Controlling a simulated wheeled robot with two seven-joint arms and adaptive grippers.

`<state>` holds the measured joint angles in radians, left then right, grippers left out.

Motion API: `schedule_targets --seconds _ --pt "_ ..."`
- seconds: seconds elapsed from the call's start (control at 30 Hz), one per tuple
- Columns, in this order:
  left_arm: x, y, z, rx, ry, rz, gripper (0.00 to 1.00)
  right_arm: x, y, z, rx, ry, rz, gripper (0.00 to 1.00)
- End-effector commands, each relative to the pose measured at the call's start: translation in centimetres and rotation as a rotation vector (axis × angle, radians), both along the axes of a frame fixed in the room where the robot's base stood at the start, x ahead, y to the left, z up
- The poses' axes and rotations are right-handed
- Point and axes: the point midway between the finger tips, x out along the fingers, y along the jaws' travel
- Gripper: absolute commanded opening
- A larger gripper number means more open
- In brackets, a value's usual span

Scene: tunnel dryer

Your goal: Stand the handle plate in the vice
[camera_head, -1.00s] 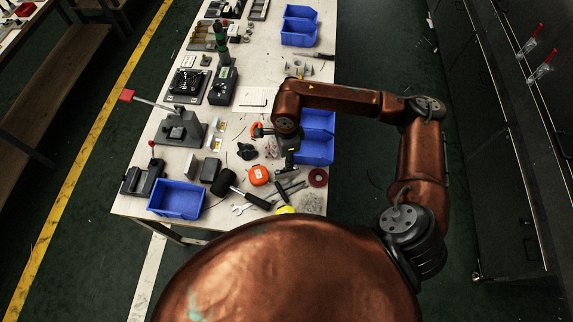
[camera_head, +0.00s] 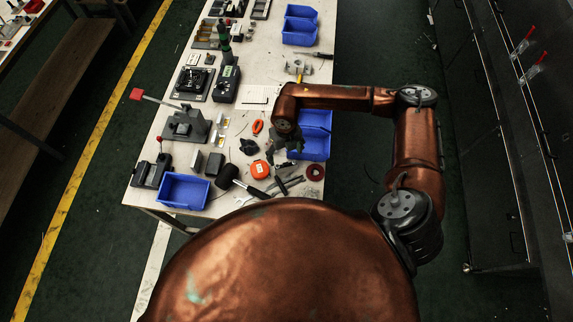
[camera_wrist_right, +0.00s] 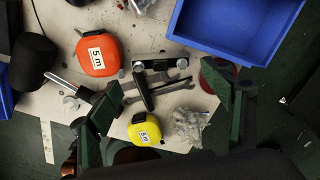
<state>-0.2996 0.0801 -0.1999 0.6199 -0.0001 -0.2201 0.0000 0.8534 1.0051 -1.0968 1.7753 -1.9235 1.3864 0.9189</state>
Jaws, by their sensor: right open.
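My right gripper (camera_head: 284,150) hangs over the right part of the bench, beside a blue bin. In the right wrist view the gripper (camera_wrist_right: 165,120) has its fingers wide apart with nothing between them. A dark piece with a bar and two round grey ends, likely the handle plate (camera_wrist_right: 146,88), lies beyond the fingertips, among wrenches; I cannot tell its exact shape. In the head view the arm and gripper largely hide that spot. A dark grey block with a red-tipped lever, likely the vice (camera_head: 151,172), stands at the bench's near left corner. My left gripper is out of view.
An orange tape measure (camera_wrist_right: 98,54), a yellow tape measure (camera_wrist_right: 145,130) and a clear bag (camera_wrist_right: 190,126) lie close by. A blue bin (camera_wrist_right: 236,24) stands beside them. Another blue bin (camera_head: 183,192) and a lever press (camera_head: 185,126) stand at the bench's left.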

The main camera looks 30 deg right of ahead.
Motion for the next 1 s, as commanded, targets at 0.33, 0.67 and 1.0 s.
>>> schedule_targets --seconds 0.33,0.67,1.0 --pt "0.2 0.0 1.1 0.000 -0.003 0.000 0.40 -0.2 -0.2 -1.9 -0.003 0.001 -0.200 0.73" --pt "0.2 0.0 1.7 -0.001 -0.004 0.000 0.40 -0.5 0.0 -5.8 -0.003 0.003 -0.196 0.73" --pt "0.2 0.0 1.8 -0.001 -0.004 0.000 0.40 -0.4 0.1 -8.6 -0.002 0.000 -0.196 0.73"
